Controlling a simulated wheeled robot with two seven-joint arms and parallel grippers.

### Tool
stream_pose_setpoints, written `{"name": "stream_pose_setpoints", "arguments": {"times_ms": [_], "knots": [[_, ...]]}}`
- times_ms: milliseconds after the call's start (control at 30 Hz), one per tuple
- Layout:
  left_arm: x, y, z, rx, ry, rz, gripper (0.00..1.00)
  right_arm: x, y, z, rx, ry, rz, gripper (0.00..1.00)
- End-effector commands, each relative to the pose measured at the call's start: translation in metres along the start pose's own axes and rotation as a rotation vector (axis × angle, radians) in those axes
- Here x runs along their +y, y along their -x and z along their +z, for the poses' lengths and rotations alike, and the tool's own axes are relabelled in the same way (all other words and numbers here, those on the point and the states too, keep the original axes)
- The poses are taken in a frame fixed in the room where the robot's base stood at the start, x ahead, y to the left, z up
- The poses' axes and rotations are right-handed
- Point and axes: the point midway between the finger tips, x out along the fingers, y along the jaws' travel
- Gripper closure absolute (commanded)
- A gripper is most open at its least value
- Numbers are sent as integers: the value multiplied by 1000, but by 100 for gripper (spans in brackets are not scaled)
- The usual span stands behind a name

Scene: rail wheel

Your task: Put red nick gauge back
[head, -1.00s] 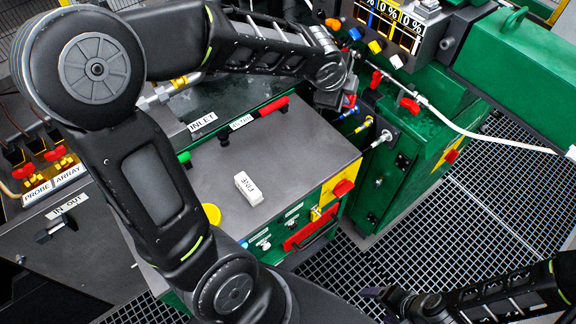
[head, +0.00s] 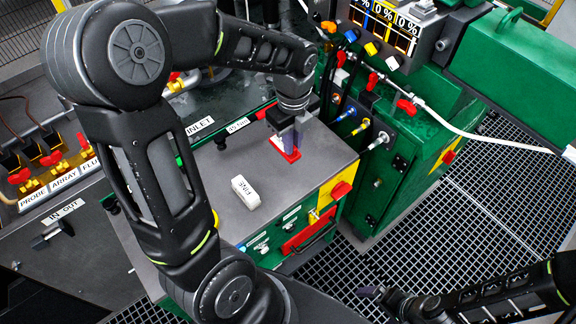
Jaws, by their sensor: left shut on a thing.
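My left gripper (head: 285,136) points down over the right back part of the grey bench top and is shut on a small red piece, which I take to be the red nick gauge (head: 286,151). The gauge shows as a red outline just below the fingers, at or close to the bench top; I cannot tell whether it touches. The fingers hide part of it. My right gripper (head: 371,292) is at the lower right over the floor grating, dark and small; its jaws cannot be made out.
A white block marked FINE (head: 245,193) lies on the bench top (head: 222,165). A red bar (head: 265,111) on dark posts stands at the bench's back edge, partly behind my gripper. A green cabinet (head: 397,165) with hoses and connectors stands to the right.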

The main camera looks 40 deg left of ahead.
Motion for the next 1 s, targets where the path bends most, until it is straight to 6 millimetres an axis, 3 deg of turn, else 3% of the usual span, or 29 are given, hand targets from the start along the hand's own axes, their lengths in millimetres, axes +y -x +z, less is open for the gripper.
{"name": "stream_pose_setpoints", "arguments": {"times_ms": [300,667,1000], "knots": [[0,-49,0,0,1,1,100,-2,6,1,-2,-2,2,0],[0,-55,0,0,2,0,100,-2,6,1,-2,-2,2,0],[0,-89,0,0,2,0,100,-2,9,2,-3,-3,4,0]]}}
